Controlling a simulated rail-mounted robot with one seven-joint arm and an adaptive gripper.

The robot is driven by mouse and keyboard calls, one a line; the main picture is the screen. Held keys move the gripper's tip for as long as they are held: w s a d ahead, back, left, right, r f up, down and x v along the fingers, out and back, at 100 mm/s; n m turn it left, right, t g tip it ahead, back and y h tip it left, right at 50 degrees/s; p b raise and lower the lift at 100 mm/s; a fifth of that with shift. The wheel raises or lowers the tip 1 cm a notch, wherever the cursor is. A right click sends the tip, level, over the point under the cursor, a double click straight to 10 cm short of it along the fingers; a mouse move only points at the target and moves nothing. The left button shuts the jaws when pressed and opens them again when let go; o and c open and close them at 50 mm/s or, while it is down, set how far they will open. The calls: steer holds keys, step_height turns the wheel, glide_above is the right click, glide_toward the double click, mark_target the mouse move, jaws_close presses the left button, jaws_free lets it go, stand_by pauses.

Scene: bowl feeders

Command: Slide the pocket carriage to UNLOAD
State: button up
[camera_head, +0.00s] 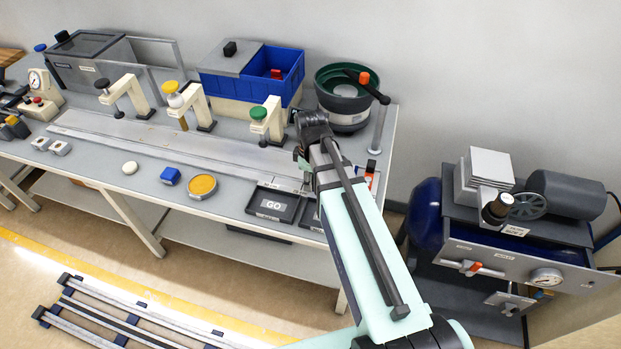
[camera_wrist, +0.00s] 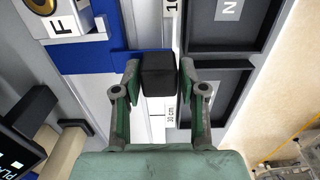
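In the wrist view, a black block-shaped knob (camera_wrist: 158,74) stands between the two fingers of my gripper (camera_wrist: 160,88). A blue part (camera_wrist: 115,66) next to the knob looks like the pocket carriage. In the head view, my gripper (camera_head: 303,160) is low at the right end of the long grey rail (camera_head: 180,142), largely hidden by my arm. The knob and carriage are hidden there. I cannot read an UNLOAD mark in either view.
Dark trays, one marked GO (camera_head: 270,205), lie at the bench's front right; tray walls also show in the wrist view (camera_wrist: 225,62). A green-handled clamp (camera_head: 266,120) and a bowl feeder (camera_head: 342,95) stand behind.

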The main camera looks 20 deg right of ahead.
steer(key=shift+o, duration=0.4)
steer(key=shift+r, duration=0.1)
steer(key=shift+w+r, duration=0.1)
steer(key=shift+r, duration=0.2)
step_height(320, 180, up, 11)
stand_by(0.6)
